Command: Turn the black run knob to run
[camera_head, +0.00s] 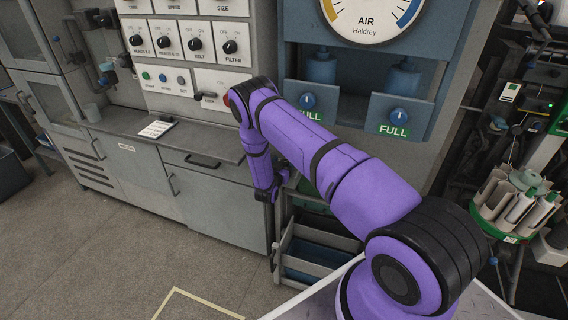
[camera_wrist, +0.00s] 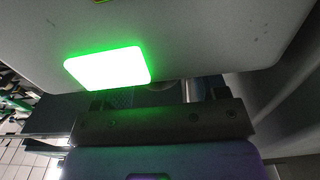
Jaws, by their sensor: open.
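Black knobs on white plates sit on the grey machine panel in the head view, among them the belt knob (camera_head: 195,44) and the filter knob (camera_head: 230,46). I cannot tell which knob is the run knob; no readable run label shows. My gripper (camera_wrist: 163,122) shows in the wrist view as a dark bolted bar above a purple body; its fingertips are not distinct. In the head view my arm reaches to the panel's lower right and bends down, with its end low by the cabinet, apart from these knobs. No held thing shows.
A grey counter (camera_head: 130,119) runs below the panel. Open floor lies at front left.

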